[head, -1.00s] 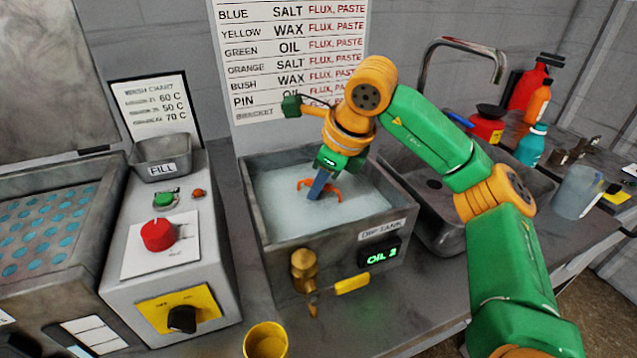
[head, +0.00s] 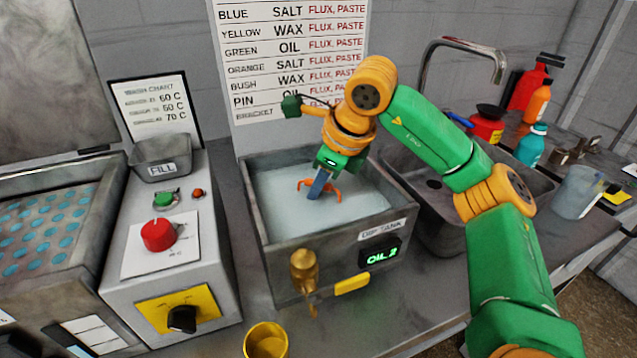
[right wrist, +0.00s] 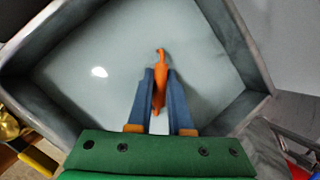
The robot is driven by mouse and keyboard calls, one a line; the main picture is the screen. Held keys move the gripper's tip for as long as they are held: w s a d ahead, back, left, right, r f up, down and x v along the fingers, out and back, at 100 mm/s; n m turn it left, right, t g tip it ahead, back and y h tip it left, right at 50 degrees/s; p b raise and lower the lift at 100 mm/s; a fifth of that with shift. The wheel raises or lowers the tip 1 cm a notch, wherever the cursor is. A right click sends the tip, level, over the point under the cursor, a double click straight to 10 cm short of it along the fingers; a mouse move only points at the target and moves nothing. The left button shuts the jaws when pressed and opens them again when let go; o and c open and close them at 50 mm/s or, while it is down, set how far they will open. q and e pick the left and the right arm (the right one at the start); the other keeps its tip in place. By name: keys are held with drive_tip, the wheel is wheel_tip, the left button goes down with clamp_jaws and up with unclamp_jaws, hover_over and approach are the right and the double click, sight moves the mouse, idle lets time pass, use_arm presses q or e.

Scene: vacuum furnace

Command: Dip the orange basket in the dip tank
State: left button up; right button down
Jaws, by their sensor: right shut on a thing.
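The dip tank (head: 283,234) is a grey open box filled with pale liquid, with a green "OIL 2" display on its front. My right gripper (head: 318,192) points down into the tank at the liquid's surface. It is shut on an orange piece of the orange basket (head: 334,194), of which only the top parts show above the liquid. In the right wrist view the orange piece (right wrist: 159,85) stands between the two blue fingers, with the pale liquid around it. The rest of the basket is hidden below the liquid. My left gripper does not show.
A brass tap (head: 304,271) with a yellow handle juts from the tank's front, with a yellow cup (head: 266,341) below. A control box (head: 170,240) stands left, a sink (head: 437,215) right. A wall chart (head: 291,60) hangs behind.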

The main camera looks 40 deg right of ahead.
drive_tip(key=shift+r, duration=0.15)
wheel_tip(320, 180, up, 16)
drive_tip(key=p, duration=1.5)
